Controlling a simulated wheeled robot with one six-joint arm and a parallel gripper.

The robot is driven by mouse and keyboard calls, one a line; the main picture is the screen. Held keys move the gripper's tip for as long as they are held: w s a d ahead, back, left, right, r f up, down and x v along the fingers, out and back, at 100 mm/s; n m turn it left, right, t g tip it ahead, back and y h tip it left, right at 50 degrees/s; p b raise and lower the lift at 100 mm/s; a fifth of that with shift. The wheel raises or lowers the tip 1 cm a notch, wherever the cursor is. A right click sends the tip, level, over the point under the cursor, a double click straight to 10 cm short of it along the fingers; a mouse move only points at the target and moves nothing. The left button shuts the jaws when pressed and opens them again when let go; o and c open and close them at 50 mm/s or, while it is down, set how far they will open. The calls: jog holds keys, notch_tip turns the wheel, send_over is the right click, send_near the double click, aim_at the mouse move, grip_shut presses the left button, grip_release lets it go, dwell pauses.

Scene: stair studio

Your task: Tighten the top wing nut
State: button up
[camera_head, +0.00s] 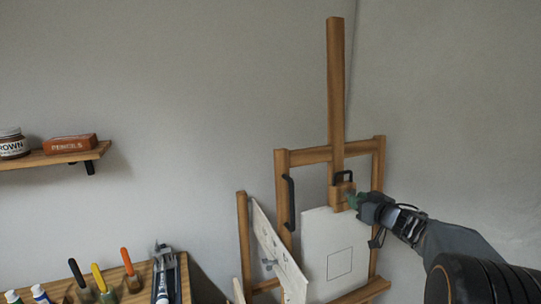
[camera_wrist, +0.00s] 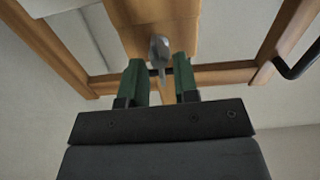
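A wooden easel (camera_head: 336,90) stands against the wall at the right, with a wooden block (camera_head: 337,192) on its mast just above the canvas. A grey metal wing nut (camera_wrist: 160,50) shows in the wrist view in front of the wood. My gripper (camera_head: 357,200) is at the block from the right in the head view, hiding the nut there. In the wrist view my gripper's two green fingers (camera_wrist: 160,68) are apart. The wing nut lies at the gap between their tips, and its lower end reaches down between them. I cannot tell whether either finger touches it.
A white canvas (camera_head: 325,228) with a drawn square rests on the easel. Black handles sit on the left post (camera_head: 290,203) and by the block (camera_head: 344,176). Another panel (camera_head: 277,250) leans at the left. A tool table (camera_head: 172,270) and a shelf (camera_head: 60,157) are farther left.

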jog(key=shift+o, duration=0.4)
jog(key=shift+s+d, duration=0.1)
jog(key=shift+v, duration=2.9)
jog(key=s+d+f+m+g+h, duration=0.2)
jog(key=d+f+m+h, duration=0.25)
jog(key=d+h, duration=0.45)
jog(key=s+a+f+m+g+h+b, duration=0.1)
jog(key=s+f+m+g+h, duration=0.1)
jog(key=s+f+g+h, duration=0.3)
jog(key=s+a+f+n+g+y+b, duration=0.1)
jog(key=s+a+f+g+y+b, duration=0.2)
jog(key=s+a, duration=1.5)
jog(key=a+f+y, duration=0.1)
jog(key=a+y, duration=0.1)
jog(key=y, duration=0.2)
jog(key=shift+y, duration=0.4)
